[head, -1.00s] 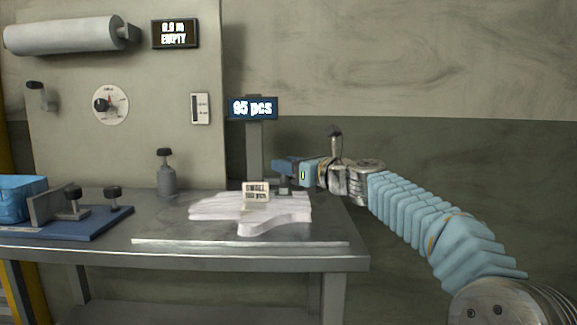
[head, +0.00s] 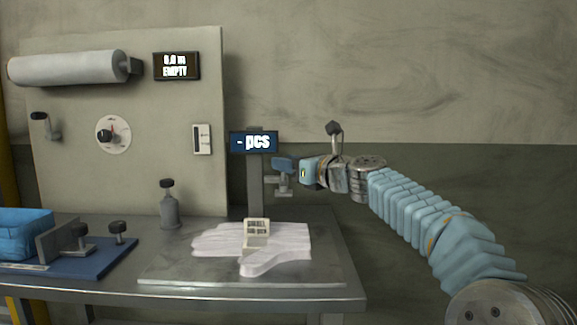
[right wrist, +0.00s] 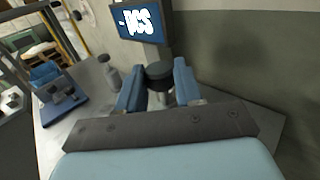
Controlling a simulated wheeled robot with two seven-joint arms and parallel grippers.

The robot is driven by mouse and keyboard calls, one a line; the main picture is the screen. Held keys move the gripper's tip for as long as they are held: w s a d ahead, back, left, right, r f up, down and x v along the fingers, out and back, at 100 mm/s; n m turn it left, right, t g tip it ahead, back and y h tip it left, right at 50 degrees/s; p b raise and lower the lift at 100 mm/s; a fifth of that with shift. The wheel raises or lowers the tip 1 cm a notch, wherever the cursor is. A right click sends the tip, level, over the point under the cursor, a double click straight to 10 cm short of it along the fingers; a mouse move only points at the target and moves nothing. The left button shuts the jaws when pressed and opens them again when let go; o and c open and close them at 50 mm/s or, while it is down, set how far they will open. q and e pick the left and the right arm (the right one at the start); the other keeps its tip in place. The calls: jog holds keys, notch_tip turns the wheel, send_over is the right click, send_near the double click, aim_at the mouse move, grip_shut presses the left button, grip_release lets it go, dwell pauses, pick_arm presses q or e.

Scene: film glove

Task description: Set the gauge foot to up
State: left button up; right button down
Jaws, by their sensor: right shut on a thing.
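The gauge stands at the back of the bench, with a dark post (head: 256,185) and a display (head: 253,142) reading "- pcs". Its grey foot (head: 286,189) hangs beside the post, clear above the stack of white gloves (head: 270,262). My right gripper (head: 282,164) is shut on the foot; in the right wrist view, a dark round knob (right wrist: 160,71) sits between the blue fingers. The fingers hide part of the foot in the head view. My left gripper is not in view.
A grey bottle with a black cap (head: 169,205) stands on the bench (head: 110,280) to the left. A blue fixture (head: 90,262) and blue bin (head: 22,226) lie further left. A roll (head: 65,67) and dial (head: 113,134) are on the back panel.

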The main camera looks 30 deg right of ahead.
jog(key=c, duration=0.7)
grip_release()
jog(key=shift+c, duration=0.2)
jog(key=shift+s, duration=0.1)
jog(key=b+v, duration=0.2)
jog(key=v, duration=1.1)
jog(key=shift+s, duration=0.3)
jog(key=shift+f, duration=0.1)
